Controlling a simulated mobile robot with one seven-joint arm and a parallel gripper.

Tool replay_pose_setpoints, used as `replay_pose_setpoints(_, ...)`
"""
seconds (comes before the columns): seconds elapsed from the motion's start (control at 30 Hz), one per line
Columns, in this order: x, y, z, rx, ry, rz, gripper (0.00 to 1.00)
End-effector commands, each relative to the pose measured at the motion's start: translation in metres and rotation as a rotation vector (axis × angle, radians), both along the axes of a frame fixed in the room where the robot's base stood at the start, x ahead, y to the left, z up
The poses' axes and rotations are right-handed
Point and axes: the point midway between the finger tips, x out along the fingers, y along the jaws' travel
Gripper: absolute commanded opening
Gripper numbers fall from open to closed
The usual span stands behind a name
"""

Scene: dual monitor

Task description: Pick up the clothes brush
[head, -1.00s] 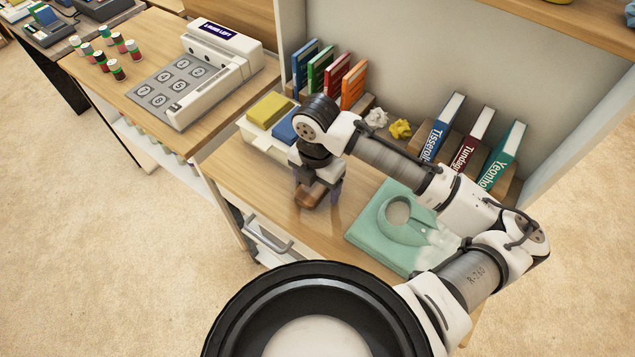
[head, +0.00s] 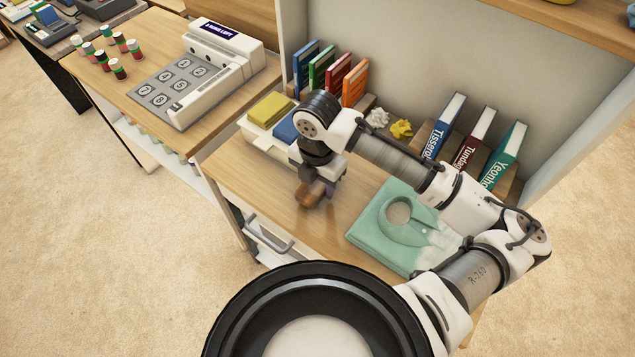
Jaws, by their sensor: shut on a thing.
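The clothes brush (head: 311,195) is a brown wooden piece at the left-middle of the desk in the head view. My gripper (head: 321,186) is over the desk, pointing down, and is shut on the brush. The gripper body hides part of the brush, and its bristles are hard to make out. I cannot tell whether the brush touches the desk top or is just above it.
A folded mint-green garment (head: 388,240) lies right of the gripper. A white tray with yellow and blue cloths (head: 262,142) is behind left. Upright books (head: 442,128) and crumpled paper (head: 401,129) stand at the back. A drawer handle (head: 270,236) is at the front.

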Motion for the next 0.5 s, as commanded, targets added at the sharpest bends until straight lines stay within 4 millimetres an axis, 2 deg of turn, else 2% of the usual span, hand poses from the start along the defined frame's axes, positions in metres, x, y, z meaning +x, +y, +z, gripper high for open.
replay_pose_setpoints(0.17, 0.000, 0.001, 0.026, 0.001, -0.004, 0.002, 0.26)
replay_pose_setpoints(0.27, 0.001, 0.000, 0.051, 0.000, -0.006, 0.003, 0.26)
replay_pose_setpoints(0.5, 0.001, 0.001, 0.123, -0.001, -0.005, 0.003, 0.26)
